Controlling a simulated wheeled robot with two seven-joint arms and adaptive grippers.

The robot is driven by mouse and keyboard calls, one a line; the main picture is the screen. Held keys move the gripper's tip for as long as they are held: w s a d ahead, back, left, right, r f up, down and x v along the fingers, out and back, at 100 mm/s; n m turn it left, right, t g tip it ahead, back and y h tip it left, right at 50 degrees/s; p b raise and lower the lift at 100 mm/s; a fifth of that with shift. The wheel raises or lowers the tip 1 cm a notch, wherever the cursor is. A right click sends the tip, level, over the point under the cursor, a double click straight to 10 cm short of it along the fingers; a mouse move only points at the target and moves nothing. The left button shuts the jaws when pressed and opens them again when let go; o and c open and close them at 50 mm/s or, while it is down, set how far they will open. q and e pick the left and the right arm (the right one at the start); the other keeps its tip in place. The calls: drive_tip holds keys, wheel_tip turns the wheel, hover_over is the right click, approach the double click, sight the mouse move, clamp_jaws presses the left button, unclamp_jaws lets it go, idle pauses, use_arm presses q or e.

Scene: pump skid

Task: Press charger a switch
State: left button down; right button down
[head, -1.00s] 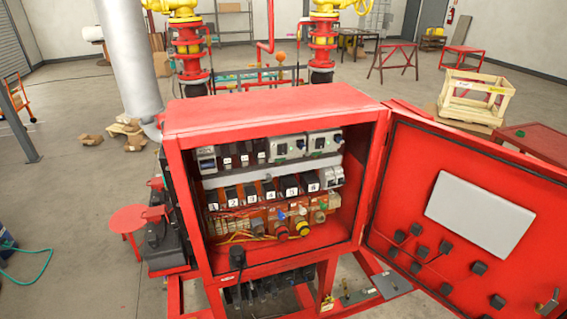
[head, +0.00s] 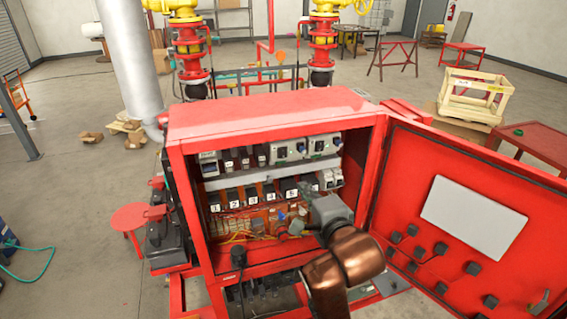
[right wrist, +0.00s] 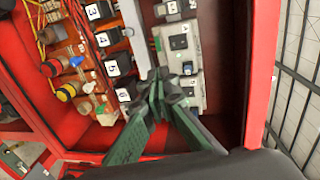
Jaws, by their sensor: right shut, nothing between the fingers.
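In the open red cabinet (head: 270,107), two pale charger-like modules sit side by side at the right of the top row, a left one (head: 289,150) and a right one (head: 324,144). Each has a dark switch or socket on its face; I cannot read which is charger a. In the right wrist view they are the upper module (right wrist: 180,40) and the lower module (right wrist: 192,97). My right gripper (head: 312,187) is inside the cabinet opening, below these modules. Its green fingers (right wrist: 164,78) are shut and empty, overlapping the lower module's edge; contact cannot be told. My left gripper is out of view.
Numbered black relays (head: 252,194) line the row below, the rightmost hidden by my gripper. The open red door (head: 405,210) stands right of my arm. The cabinet's side wall bounds the modules.

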sight(282, 158)
drive_tip(key=shift+s+a+r, duration=0.15)
drive_tip(key=shift+a+r, duration=0.1)
drive_tip(key=shift+r, duration=0.25)
drive_tip(key=shift+s+a+r, duration=0.1)
drive_tip(key=shift+a+r, duration=0.1)
drive_tip(key=shift+r, duration=0.3)
drive_tip(key=p+x, duration=0.3)
drive_tip(key=x, duration=1.1)
drive_tip(key=shift+a+r, duration=0.1)
drive_tip(key=shift+r, duration=0.1)
